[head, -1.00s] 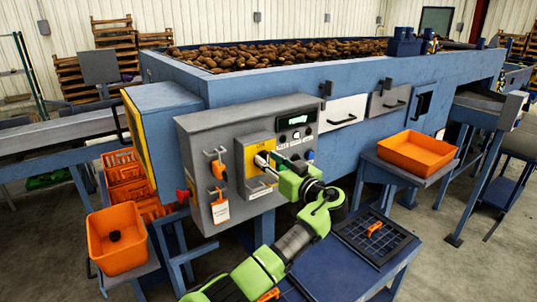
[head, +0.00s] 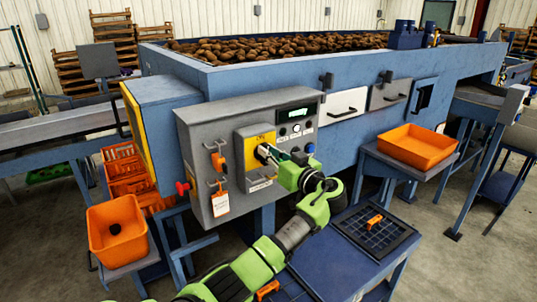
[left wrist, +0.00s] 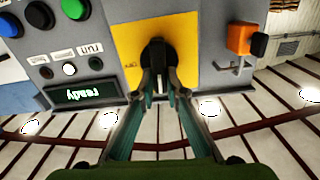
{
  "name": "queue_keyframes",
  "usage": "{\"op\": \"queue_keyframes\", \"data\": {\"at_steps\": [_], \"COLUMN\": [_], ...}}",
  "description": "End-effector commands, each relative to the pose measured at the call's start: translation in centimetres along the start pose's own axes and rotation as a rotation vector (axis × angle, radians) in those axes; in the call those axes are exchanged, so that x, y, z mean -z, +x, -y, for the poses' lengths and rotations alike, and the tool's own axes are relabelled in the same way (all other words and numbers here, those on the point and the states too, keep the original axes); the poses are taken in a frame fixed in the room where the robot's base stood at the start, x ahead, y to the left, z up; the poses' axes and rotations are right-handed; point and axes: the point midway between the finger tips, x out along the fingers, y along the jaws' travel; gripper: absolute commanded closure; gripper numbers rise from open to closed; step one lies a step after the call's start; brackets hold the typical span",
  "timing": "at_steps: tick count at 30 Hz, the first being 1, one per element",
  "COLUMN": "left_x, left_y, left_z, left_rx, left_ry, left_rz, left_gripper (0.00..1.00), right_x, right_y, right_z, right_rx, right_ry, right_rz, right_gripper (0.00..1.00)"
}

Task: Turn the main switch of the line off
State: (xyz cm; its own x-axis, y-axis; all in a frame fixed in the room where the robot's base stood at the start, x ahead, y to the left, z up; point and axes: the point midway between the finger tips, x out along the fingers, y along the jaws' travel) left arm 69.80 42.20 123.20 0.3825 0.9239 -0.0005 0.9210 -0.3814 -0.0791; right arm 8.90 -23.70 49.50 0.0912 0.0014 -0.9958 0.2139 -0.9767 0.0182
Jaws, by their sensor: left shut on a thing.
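The main switch shows in the left wrist view as a black rotary handle (left wrist: 157,54) on a yellow plate (left wrist: 127,40). In the head view the yellow plate (head: 262,142) sits on the front of the grey control box (head: 200,130). My left gripper (head: 268,154) reaches the plate from the lower right. In the left wrist view its two fingers (left wrist: 158,80) are shut on the black handle, one on each side. The fingers hide part of the handle. The display (left wrist: 85,92) reads "ready". My right gripper is not in view.
A red knob (head: 182,188) is on the box's left side. Orange trays (head: 417,148) stand on both sides.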

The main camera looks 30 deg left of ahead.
Motion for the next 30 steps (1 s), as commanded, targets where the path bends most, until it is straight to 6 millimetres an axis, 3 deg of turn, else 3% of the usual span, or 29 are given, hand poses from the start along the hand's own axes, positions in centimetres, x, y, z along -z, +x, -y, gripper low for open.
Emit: {"op": "queue_keyframes", "data": {"at_steps": [15, 30], "left_x": [-0.3, -0.6], "left_y": [0.0, 0.0], "left_z": [-0.8, -1.4], "left_rx": [0.0, 0.0], "left_ry": [0.435, 0.913], "left_rz": [-0.001, -0.002], "left_gripper": [1.0, 1.0], "right_x": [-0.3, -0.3], "right_y": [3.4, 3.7], "right_z": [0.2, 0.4], "right_rx": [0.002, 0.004], "right_ry": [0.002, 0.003], "right_rz": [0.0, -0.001], "right_gripper": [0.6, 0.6]}}
